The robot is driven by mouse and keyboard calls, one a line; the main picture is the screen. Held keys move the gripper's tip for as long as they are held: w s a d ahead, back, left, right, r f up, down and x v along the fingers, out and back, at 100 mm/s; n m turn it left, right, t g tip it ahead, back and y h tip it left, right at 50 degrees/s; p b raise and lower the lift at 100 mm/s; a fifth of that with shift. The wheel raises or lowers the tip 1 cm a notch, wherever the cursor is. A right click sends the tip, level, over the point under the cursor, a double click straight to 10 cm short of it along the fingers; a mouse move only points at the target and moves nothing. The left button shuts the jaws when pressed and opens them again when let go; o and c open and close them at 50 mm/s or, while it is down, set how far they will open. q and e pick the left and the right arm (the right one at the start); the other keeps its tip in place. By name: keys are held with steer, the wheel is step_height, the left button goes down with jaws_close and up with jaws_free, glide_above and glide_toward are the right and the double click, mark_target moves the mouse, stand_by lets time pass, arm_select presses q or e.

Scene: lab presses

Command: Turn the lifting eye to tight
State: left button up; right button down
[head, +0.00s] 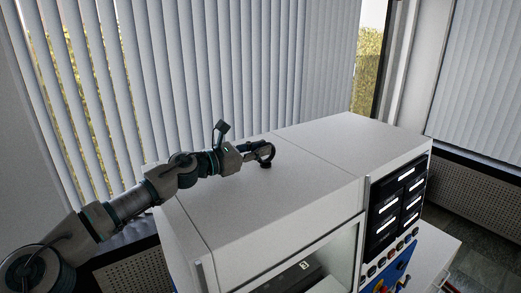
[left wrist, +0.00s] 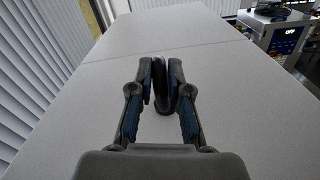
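The lifting eye (left wrist: 160,86) is a dark ring standing upright on the flat light-grey top of the press cabinet (head: 310,140). In the head view the eye (head: 266,163) is small and partly hidden by the gripper. My left gripper (head: 264,152) reaches in from the left, low over the cabinet top. In the left wrist view its two fingertips (left wrist: 162,72) stand one on each side of the ring and appear to press on it. The eye's base and thread are mostly hidden. My right gripper is not in view.
The cabinet top is otherwise clear, with a thin seam across it. A control panel (head: 396,204) with displays and buttons faces the front right. Vertical blinds (head: 225,65) hang close behind the cabinet. A glazed opening (head: 320,262) is in the front face.

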arm_select(q)
steer(key=o, duration=0.4)
steer(key=shift+a+r, duration=0.1)
steer(key=shift+a, duration=0.1)
steer(key=shift+a, duration=0.15)
steer(key=v, duration=1.1)
steer(key=shift+s+a, duration=0.15)
steer(key=shift+a, duration=0.15)
steer(key=shift+s+a, duration=0.1)
steer(key=shift+a, duration=0.15)
steer(key=shift+d, duration=0.25)
steer(key=shift+d, duration=0.1)
